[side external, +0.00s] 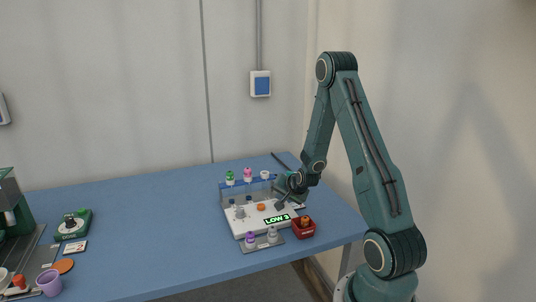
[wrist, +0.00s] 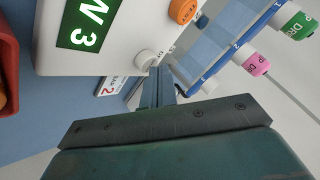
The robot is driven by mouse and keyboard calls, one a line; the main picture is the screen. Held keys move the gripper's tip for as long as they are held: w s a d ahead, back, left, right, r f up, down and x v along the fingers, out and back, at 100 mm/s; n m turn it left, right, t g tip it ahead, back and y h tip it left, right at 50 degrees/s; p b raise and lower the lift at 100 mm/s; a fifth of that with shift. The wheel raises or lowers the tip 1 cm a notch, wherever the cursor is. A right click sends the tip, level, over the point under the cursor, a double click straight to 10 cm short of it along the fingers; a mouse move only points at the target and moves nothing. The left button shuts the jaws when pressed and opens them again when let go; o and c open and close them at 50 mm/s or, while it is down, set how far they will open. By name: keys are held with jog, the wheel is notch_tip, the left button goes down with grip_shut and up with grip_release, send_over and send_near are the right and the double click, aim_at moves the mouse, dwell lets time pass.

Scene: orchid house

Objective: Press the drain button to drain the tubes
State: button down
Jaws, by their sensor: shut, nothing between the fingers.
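A white station (side external: 241,222) stands on the blue table, with a green display (side external: 278,219) reading "LOW 3". An orange knob or button (side external: 261,207) sits on its top; it also shows in the wrist view (wrist: 183,10). A small white round button (wrist: 145,59) is near the station's edge. My gripper (wrist: 157,72) is shut and empty, its tips close beside this white button; I cannot tell whether they touch. Pink (wrist: 257,65) and green (wrist: 297,25) caps along the blue rack carry partly readable "DR" lettering. No label clearly marks the drain button.
A red bin (side external: 303,229) holding something orange stands at the station's front right corner. A green device (side external: 73,225) and a lilac cup (side external: 49,283) are far left. The middle table is clear.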

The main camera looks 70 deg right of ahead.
jog(key=shift+r, duration=0.55)
jog(key=shift+r, duration=0.15)
jog(key=shift+r, duration=2.4)
